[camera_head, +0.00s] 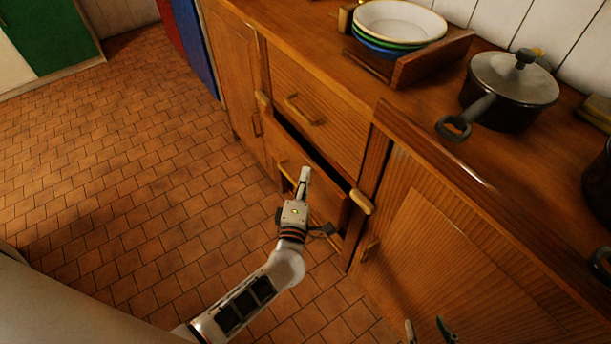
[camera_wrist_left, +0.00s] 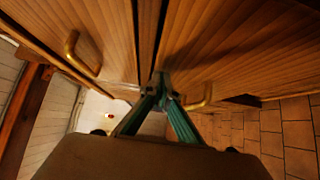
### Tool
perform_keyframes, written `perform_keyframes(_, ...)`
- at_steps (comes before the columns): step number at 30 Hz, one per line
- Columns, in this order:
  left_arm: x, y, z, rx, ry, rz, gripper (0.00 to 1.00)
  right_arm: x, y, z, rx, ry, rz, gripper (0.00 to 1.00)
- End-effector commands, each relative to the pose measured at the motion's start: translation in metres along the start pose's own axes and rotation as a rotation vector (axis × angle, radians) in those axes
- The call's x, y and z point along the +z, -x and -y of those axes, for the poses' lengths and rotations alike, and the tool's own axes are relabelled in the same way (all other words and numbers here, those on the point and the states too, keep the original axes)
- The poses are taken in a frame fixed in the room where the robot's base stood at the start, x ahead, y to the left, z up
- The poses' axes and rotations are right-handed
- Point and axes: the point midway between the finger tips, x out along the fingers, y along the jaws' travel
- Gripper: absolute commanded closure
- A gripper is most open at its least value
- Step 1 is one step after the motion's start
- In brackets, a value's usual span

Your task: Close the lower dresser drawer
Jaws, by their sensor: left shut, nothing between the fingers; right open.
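The lower dresser drawer (camera_head: 328,196) stands partly open in the head view, with a dark gap showing behind its front. Its handle (camera_head: 284,172) is on the front. My left gripper (camera_head: 304,175) is shut and empty, its tips at the lower drawer's front; I cannot tell whether they touch. In the left wrist view, the shut fingertips (camera_wrist_left: 161,82) are close to wooden panels, with a handle (camera_wrist_left: 203,98) to their right. My right gripper (camera_head: 428,329) is open at the bottom edge, in front of the right cupboard door; only its fingertips show.
The upper drawer (camera_head: 318,104) is shut. A cupboard door (camera_head: 440,255) is to the right. The tiled floor (camera_head: 130,160) at left is clear.

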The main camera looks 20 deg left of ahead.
Motion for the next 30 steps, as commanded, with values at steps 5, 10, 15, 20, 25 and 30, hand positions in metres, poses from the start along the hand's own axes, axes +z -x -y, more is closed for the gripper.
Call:
perform_keyframes(5, 0.018, -0.018, 0.004, -0.002, 0.003, -0.001, 1.00, 0.012, -0.001, 0.005, -0.009, -0.006, 0.017, 0.60)
perform_keyframes(10, 0.033, -0.032, 0.003, -0.003, 0.002, 0.000, 1.00, 0.004, -0.003, 0.004, -0.008, -0.006, 0.003, 0.60)
perform_keyframes(15, 0.036, -0.035, -0.001, 0.001, 0.000, 0.003, 1.00, -0.010, -0.005, 0.000, -0.001, -0.002, -0.023, 0.60)
perform_keyframes(20, 0.037, -0.036, -0.003, 0.003, 0.000, 0.005, 1.00, -0.009, -0.005, 0.000, -0.002, -0.001, -0.022, 0.60)
perform_keyframes(25, 0.037, -0.036, -0.004, 0.005, -0.001, 0.006, 1.00, -0.006, -0.004, 0.001, -0.004, 0.001, -0.016, 0.60)
perform_keyframes(30, 0.034, -0.032, -0.004, 0.005, 0.000, 0.004, 1.00, -0.004, -0.005, 0.001, -0.004, 0.002, -0.012, 0.60)
